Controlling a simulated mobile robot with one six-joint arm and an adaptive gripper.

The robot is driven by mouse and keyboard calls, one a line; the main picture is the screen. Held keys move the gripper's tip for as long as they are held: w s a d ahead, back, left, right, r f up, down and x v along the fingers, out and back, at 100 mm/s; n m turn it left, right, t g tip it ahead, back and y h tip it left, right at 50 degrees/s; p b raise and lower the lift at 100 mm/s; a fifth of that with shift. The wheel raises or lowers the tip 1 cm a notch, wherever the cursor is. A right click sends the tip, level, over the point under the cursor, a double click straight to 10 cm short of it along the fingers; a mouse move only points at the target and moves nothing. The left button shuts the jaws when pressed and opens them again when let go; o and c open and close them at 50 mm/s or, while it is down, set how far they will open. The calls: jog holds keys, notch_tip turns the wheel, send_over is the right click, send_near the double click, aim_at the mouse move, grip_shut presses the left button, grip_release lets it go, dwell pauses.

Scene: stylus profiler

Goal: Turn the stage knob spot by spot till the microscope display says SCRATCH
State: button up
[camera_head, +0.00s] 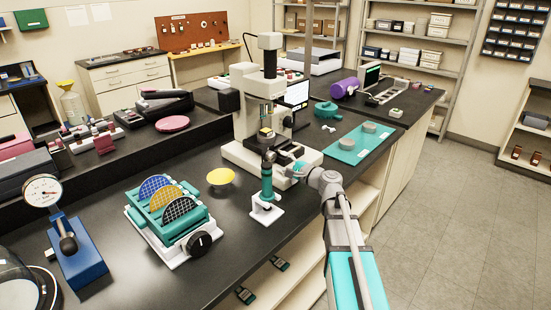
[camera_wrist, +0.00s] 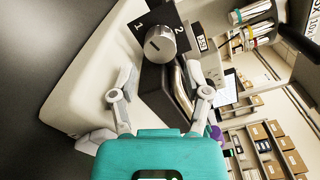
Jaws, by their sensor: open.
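The stage knob (camera_wrist: 160,44) is a round silver-grey knob with a dark slot, on a dark plate marked 1 and 2. My gripper (camera_wrist: 158,68) is open, with one finger to each side of the knob; I cannot tell whether they touch it. In the head view my gripper (camera_head: 291,168) is at the lower front of the cream microscope (camera_head: 247,125), and the knob is not clearly visible. The microscope display (camera_head: 296,94) is a bright screen seen at a slant; its text is unreadable.
A teal and white stand (camera_head: 266,190) stands just left of my gripper. A teal mat (camera_head: 345,150) with grey discs lies to the right. A yellow disc (camera_head: 221,176) and a teal wafer rack (camera_head: 170,210) are to the left. The bench front edge is close.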

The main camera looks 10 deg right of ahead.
aim_at(274, 157)
jog(key=shift+x, duration=2.2)
grip_shut()
jog(key=shift+n, duration=1.6)
grip_release()
